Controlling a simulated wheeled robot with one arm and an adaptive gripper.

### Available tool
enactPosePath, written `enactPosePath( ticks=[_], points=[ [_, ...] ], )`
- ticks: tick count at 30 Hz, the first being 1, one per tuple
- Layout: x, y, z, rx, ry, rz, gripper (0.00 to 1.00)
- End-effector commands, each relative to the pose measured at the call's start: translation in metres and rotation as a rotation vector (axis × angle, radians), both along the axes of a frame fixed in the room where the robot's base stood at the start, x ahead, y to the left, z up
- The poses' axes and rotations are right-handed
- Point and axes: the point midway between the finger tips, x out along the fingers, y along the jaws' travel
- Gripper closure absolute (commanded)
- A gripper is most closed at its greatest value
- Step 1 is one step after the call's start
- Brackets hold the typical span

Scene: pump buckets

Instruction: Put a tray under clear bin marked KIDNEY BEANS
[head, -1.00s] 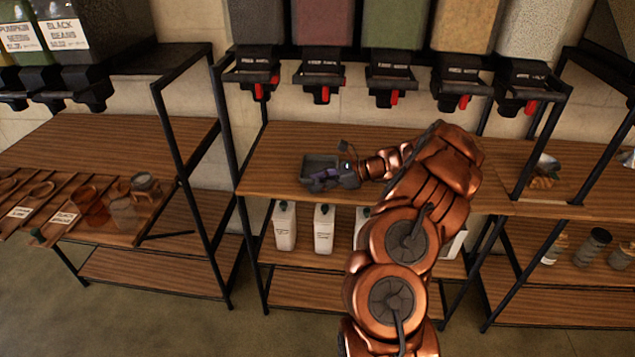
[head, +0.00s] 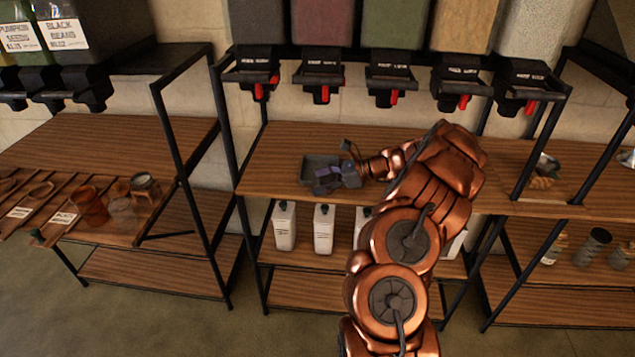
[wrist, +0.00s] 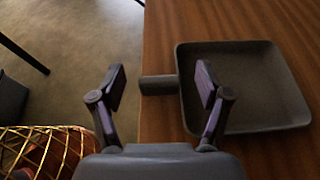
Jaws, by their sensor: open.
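A dark grey square tray (head: 318,163) with a short handle lies on the upper wooden shelf of the middle rack. My gripper (head: 338,180) is by the tray's front side. In the wrist view my open gripper (wrist: 160,86) has one finger on each side of the handle, with gaps; it is not closed on it. Above hang several bins, among them a maroon one (head: 322,22). Their labels are too small to read, so I cannot tell which is KIDNEY BEANS.
Bin spouts with red levers (head: 325,93) hang above the shelf's back. White bottles (head: 324,228) stand on the shelf below. Jars and trays sit on the left rack (head: 130,140). The shelf left of the tray is clear.

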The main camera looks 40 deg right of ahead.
Motion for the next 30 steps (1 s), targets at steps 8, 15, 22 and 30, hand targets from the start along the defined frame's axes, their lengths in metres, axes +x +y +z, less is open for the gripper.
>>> enactPosePath(
  ticks=[8,15,22,30],
  points=[
    [-0.03,-0.037,0.02,-0.004,-0.002,-0.006,0.24],
    [-0.056,-0.064,0.034,-0.002,-0.001,-0.004,0.24],
    [-0.067,-0.077,0.042,-0.001,0.0,-0.003,0.24],
    [-0.068,-0.077,0.043,0.0,0.0,-0.001,0.24]
  ],
)
